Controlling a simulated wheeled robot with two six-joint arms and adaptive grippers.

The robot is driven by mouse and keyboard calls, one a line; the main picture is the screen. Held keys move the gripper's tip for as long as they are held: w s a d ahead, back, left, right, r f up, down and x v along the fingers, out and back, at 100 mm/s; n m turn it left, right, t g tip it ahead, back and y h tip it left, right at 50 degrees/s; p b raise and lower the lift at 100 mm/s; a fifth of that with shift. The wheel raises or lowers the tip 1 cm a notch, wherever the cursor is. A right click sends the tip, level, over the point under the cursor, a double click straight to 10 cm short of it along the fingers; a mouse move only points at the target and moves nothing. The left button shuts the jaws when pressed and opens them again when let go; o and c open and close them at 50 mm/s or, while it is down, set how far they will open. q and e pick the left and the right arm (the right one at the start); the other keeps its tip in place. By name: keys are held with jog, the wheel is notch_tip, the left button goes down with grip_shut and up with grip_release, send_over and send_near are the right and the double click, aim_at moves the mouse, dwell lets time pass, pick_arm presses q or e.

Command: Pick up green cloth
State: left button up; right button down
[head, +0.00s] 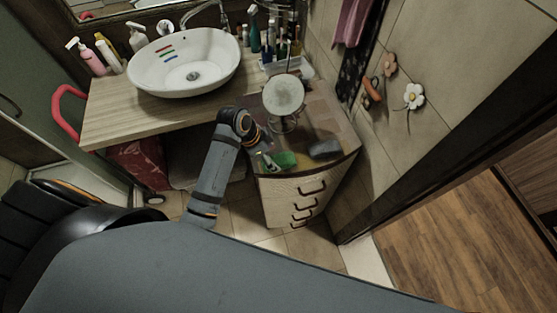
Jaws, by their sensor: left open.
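The green cloth (284,159) lies on the front left part of the drawer cabinet's top (335,127). My left gripper (267,161) is low over the cabinet top, just left of the cloth. It is open, and nothing shows held in it. Its fingers are small and partly merge with the things around them, so I cannot tell whether they touch the cloth. My right gripper is out of view.
A round mirror on a stand (283,94) stands behind the cloth. A dark grey item (325,148) lies to its right. Several bottles stand in a clear holder (283,66) at the back. A white basin (150,75) sits on the wooden counter (115,115).

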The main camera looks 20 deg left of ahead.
aim_at(278, 160)
pick_arm(q)
jog(key=p+x, duration=0.1)
jog(key=x, duration=0.2)
jog(key=shift+w+d+f, duration=0.1)
jog(key=shift+d+f, duration=0.2)
jog(key=shift+f, duration=0.2)
jog(key=c, duration=1)
jog(key=shift+w+r, duration=0.1)
jog(key=shift+c, duration=0.2)
